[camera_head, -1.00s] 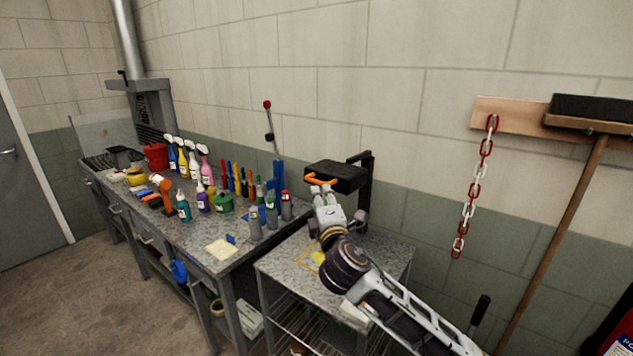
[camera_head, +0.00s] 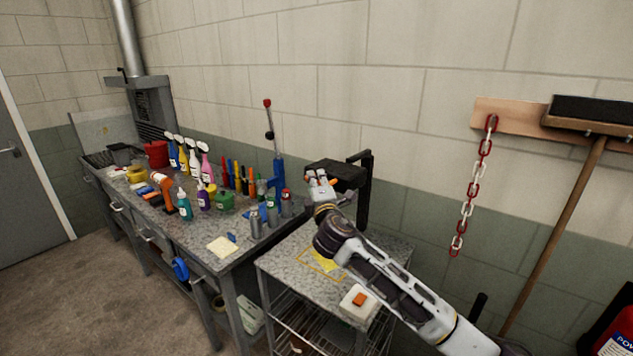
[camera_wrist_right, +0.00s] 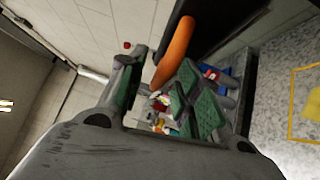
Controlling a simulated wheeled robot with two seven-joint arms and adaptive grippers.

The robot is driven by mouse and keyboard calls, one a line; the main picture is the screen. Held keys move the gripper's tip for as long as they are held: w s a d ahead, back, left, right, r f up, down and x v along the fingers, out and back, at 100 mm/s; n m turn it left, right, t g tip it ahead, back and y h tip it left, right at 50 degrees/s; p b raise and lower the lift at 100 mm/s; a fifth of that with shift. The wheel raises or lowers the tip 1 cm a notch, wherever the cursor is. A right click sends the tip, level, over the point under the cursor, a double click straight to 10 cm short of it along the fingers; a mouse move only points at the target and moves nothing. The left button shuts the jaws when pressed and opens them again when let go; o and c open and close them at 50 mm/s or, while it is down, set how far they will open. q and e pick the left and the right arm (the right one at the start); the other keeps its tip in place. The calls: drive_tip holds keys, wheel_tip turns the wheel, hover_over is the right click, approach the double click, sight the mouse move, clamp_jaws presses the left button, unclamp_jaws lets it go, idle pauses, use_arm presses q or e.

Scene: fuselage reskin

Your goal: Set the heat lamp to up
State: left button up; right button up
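The heat lamp is a black box-shaped head (camera_head: 346,175) on a black stand (camera_head: 365,195) at the back of the small stone-topped table. Its orange handle (camera_wrist_right: 175,52) shows large in the right wrist view, with its lower end at the gap between my fingers. My right gripper (camera_head: 319,180) is at the front of the lamp head and hides most of the handle in the head view. In the right wrist view my right gripper (camera_wrist_right: 160,88) has its green-padded fingers spread apart, not visibly clamped on the handle. My left gripper is out of view.
A white box with an orange button (camera_head: 359,302) sits at the small table's front corner. A yellow-outlined square (camera_head: 322,264) marks the tabletop. The workbench (camera_head: 215,262) at left carries several bottles and tools. The wall stands close behind the lamp.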

drive_tip(key=shift+w+a, duration=0.1)
drive_tip(key=shift+w, duration=0.25)
clamp_jaws()
idle(0.3)
